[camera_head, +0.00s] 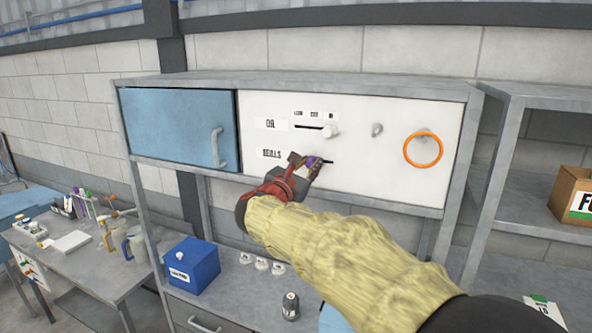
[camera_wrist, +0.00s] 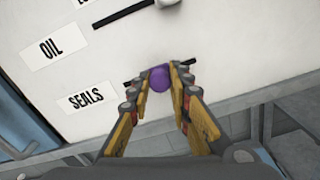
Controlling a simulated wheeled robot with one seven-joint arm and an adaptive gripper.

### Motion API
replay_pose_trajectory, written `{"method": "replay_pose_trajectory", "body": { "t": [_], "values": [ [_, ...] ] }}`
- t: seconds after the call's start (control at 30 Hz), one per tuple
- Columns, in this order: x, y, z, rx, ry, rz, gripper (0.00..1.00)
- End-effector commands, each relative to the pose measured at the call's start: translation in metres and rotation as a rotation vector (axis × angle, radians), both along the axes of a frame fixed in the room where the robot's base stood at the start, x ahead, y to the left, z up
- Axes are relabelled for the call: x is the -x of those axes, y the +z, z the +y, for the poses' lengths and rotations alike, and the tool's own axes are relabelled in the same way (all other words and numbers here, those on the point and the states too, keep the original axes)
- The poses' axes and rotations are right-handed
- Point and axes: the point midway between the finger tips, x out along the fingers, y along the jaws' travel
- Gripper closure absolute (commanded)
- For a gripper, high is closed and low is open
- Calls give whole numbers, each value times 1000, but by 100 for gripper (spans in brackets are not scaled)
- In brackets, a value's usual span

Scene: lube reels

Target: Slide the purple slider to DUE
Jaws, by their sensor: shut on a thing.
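The purple slider (camera_wrist: 160,78) is a round knob on a dark slot in the white panel, on the row labelled SEALS (camera_wrist: 87,99). My gripper (camera_wrist: 166,82) is shut on it, with a finger on each side. In the head view the purple slider (camera_head: 311,161) shows between my gripper's fingers (camera_head: 306,165), and a short piece of the slot (camera_head: 327,162) shows to its right.
Above is the OIL row with a white knob (camera_head: 331,131) at the right end of its slot. An orange ring (camera_head: 422,149) hangs on the panel's right, near a grey hook (camera_head: 377,130). A blue door (camera_head: 170,127) is at left. A blue box (camera_head: 192,265) stands below.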

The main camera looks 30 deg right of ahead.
Motion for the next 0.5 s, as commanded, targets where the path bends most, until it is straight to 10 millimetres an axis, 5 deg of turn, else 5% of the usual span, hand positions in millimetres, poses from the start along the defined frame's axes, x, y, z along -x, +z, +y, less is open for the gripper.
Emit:
{"method": "replay_pose_trajectory", "body": {
  "t": [0.27, 0.3, 0.5],
  "values": [
    [0, 1, 1, 0, 5, 0, 100],
    [0, 1, 1, 0, 5, 0, 78],
    [0, 1, 0, 0, 4, 0, 67]
  ]
}}
